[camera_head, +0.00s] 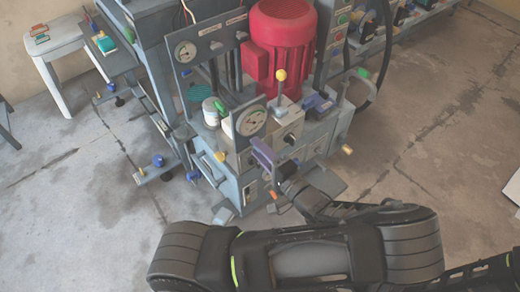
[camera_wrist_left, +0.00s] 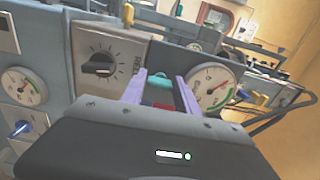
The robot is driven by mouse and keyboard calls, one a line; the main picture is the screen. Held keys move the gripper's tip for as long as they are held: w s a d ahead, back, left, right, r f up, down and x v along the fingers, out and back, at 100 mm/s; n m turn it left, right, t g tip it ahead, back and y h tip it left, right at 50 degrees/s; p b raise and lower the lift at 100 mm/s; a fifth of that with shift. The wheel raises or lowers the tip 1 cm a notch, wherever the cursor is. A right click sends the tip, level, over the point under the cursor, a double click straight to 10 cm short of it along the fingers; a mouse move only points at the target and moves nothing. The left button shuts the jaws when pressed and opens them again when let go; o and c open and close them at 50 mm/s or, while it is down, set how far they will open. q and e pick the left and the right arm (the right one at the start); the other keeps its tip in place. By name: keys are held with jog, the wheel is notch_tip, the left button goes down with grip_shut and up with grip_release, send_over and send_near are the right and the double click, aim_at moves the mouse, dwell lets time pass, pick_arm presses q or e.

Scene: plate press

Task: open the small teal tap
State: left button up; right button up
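My left gripper (camera_head: 262,152) has purple fingers and is at the front of the press, in front of the panel near the round gauge. In the left wrist view its two fingers (camera_wrist_left: 162,84) stand apart, and the gripper looks open. A small teal piece, which looks like the teal tap (camera_wrist_left: 160,76), shows between the fingertips. I cannot tell whether the fingers touch it. A red part (camera_wrist_left: 163,106) shows below it between the fingers. In the head view I cannot make out the tap; the gripper may hide it. My right gripper is not in view.
A white gauge (camera_head: 250,122) stands close to the gripper, and a black knob (camera_wrist_left: 100,64) is left of the fingers in the wrist view. A yellow-topped lever (camera_head: 281,76) and a red motor (camera_head: 285,38) stand behind. The floor (camera_head: 430,150) at right is clear.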

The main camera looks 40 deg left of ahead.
pick_arm(q)
jog(key=o, duration=0.4)
jog(key=shift+p+v, duration=0.6)
jog(key=shift+v, duration=3.25)
